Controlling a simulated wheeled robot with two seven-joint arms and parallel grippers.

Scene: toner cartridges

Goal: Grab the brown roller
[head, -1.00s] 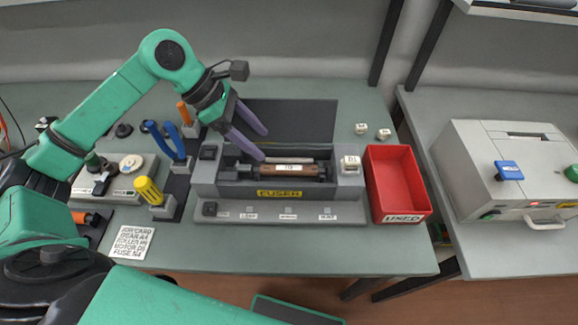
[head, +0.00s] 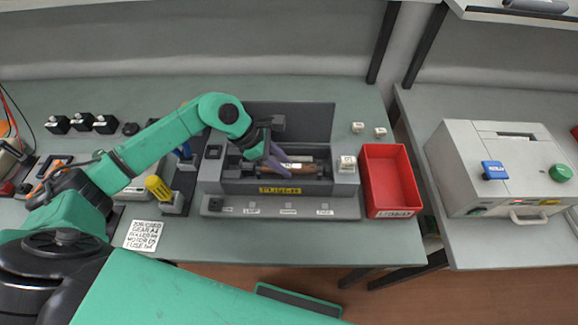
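The brown roller (head: 308,169) lies lengthwise in the slot of the grey fuser unit (head: 212,187), with a white label near its middle. My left gripper (head: 286,169) reaches down over the roller's left half, with its purple-grey fingers apart. One finger is on the far side and one on the near side of the roller. The wrist and fingers hide part of the roller's left end, and I cannot see whether the fingers touch it. My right gripper is not in view.
A red bin (head: 391,180) stands right of the fuser unit. A yellow-handled tool (head: 158,188) and a blue-handled tool (head: 186,151) stand to its left. A dark raised panel (head: 311,122) is behind it. A grey printer (head: 497,166) sits on the right table.

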